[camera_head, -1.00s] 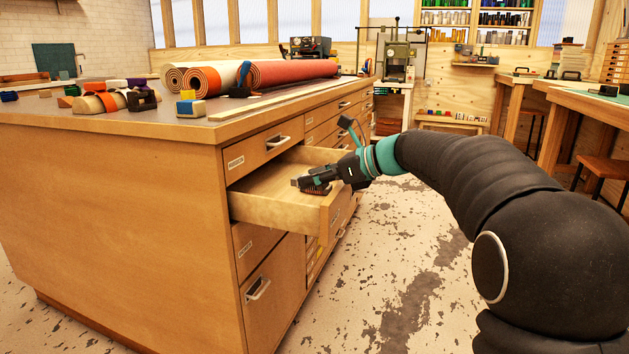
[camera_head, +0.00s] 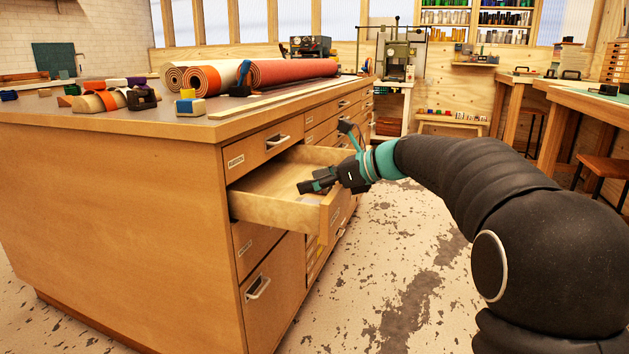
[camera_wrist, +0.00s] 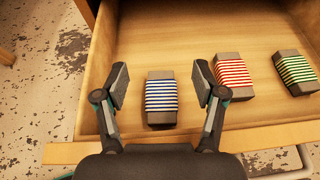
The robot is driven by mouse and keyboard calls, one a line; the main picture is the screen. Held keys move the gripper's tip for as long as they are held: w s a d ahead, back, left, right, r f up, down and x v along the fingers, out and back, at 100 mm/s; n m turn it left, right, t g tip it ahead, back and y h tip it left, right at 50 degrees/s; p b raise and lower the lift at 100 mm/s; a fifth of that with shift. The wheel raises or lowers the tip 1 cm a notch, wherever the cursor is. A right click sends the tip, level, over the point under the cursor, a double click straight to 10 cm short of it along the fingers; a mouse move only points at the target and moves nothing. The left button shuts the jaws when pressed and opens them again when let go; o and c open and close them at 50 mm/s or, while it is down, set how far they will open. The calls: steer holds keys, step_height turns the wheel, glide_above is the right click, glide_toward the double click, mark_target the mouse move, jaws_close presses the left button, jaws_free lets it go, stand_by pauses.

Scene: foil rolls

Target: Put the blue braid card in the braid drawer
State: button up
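The blue braid card (camera_wrist: 161,97), a grey card wound with blue and white stripes, lies flat on the floor of the open wooden drawer (camera_wrist: 190,30) in the wrist view. My gripper (camera_wrist: 161,84) is open, with one finger on each side of the blue card and a gap to both. In the head view my gripper (camera_head: 308,186) hangs inside the pulled-out drawer (camera_head: 275,213) of the big cabinet. The blue card cannot be made out there.
A red-striped card (camera_wrist: 233,76) and a green-striped card (camera_wrist: 295,72) lie right of the blue one in the drawer. A closed drawer (camera_head: 265,148) sits above. Rolls (camera_head: 290,72) and small coloured items lie on the cabinet top. The floor (camera_head: 400,265) beside it is clear.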

steer(key=shift+r, duration=0.15)
steer(key=shift+r, duration=0.3)
steer(key=p+v, duration=0.1)
steer(key=v, duration=1.1)
steer(key=s+f+n+h, duration=0.3)
steer(key=s+f+n, duration=0.2)
steer(key=s, duration=0.4)
steer(key=s+f+n+h, duration=0.3)
steer(key=s+f+n, duration=0.15)
steer(key=s, duration=0.45)
steer(key=s+d+f+n+h, duration=0.3)
steer(key=s+f+n, duration=0.2)
steer(key=s+n, duration=0.1)
steer(key=s+d+f+n+h, duration=0.3)
steer(key=s+f+n, duration=0.2)
steer(key=s+n, duration=0.2)
steer(key=shift+s+f, duration=0.35)
steer(key=shift+s, duration=0.4)
steer(key=shift+d, duration=0.15)
